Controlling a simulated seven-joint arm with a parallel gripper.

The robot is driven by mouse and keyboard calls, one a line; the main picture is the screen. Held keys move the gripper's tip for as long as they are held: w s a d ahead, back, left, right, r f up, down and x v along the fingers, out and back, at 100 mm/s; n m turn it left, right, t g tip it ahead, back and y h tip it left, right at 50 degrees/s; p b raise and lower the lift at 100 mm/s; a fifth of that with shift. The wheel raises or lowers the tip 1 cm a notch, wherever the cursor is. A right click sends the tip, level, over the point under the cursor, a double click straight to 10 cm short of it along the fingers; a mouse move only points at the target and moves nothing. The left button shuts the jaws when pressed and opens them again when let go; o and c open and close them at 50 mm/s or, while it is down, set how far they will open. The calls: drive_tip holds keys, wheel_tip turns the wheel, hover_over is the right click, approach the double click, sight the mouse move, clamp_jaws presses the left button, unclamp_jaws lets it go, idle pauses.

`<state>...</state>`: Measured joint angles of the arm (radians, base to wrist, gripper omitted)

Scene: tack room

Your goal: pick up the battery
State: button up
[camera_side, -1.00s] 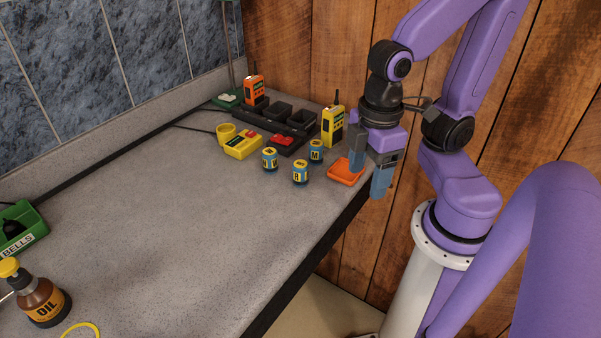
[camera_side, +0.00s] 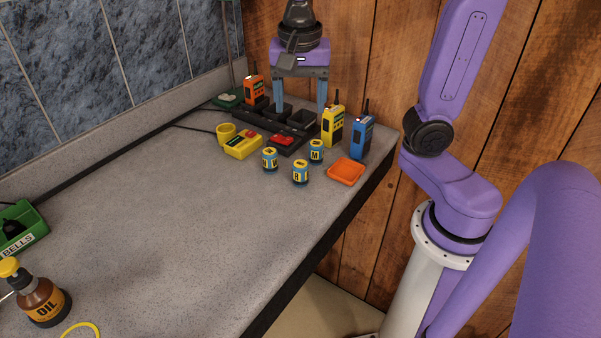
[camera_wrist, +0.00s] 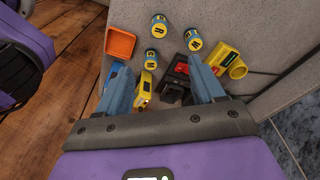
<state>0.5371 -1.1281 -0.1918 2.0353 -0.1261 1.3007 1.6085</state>
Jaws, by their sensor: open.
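No part is plainly marked as a battery. A small red block (camera_side: 281,139) sits at the near end of a black multi-slot charger (camera_side: 302,119) and may be it; in the wrist view the red block (camera_wrist: 182,68) lies near the right finger. My gripper (camera_side: 300,107) is open and empty, pointing down over the back part of the charger, beyond the red block. In the wrist view the gripper (camera_wrist: 162,80) has its fingers spread on either side of the yellow radio and part of the charger.
An orange radio (camera_side: 254,91) stands by the charger's far end. A yellow radio (camera_side: 332,125) and blue radio (camera_side: 361,138) stand right. Several lettered cylinders (camera_side: 300,172), an orange tray (camera_side: 346,171), a yellow box (camera_side: 242,146) and yellow cup (camera_side: 226,134) are close. The counter's front is largely clear.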

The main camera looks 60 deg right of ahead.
approach(300, 164)
drive_tip(key=f, duration=0.3)
drive_tip(key=d+f, duration=0.1)
drive_tip(key=f, duration=0.1)
drive_tip(key=shift+w+f, duration=0.1)
drive_tip(key=shift+w, duration=0.25)
drive_tip(key=shift+f, duration=2.7)
drive_tip(key=c, duration=1.2)
